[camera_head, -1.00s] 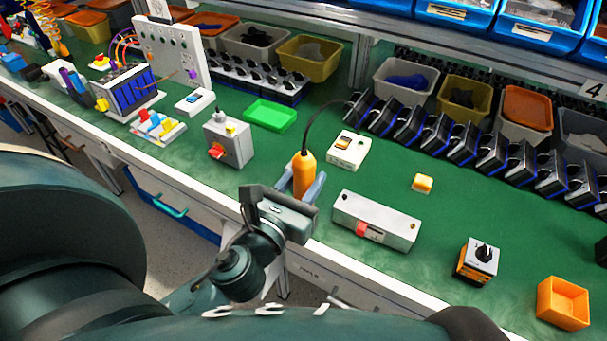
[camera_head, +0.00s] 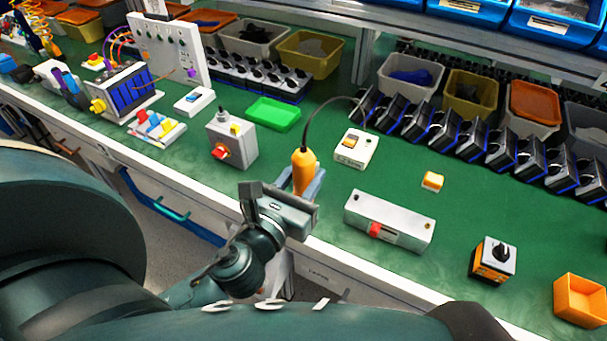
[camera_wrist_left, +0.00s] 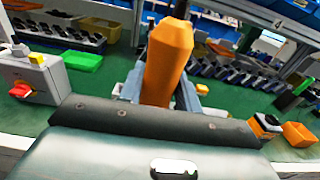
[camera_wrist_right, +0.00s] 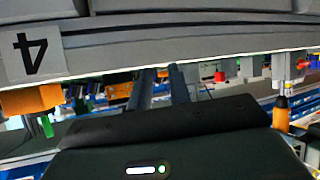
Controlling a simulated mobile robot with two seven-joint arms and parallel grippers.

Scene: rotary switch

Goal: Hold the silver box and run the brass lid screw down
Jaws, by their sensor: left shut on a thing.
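The long silver box (camera_head: 388,226) lies on the green bench right of centre, with a red knob (camera_head: 374,230) on its front.
A grey switch box (camera_head: 232,140), a white box (camera_head: 354,149), a yellow button (camera_head: 433,181), an orange rotary switch (camera_head: 493,260) and an orange bin (camera_head: 580,298) stand around.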

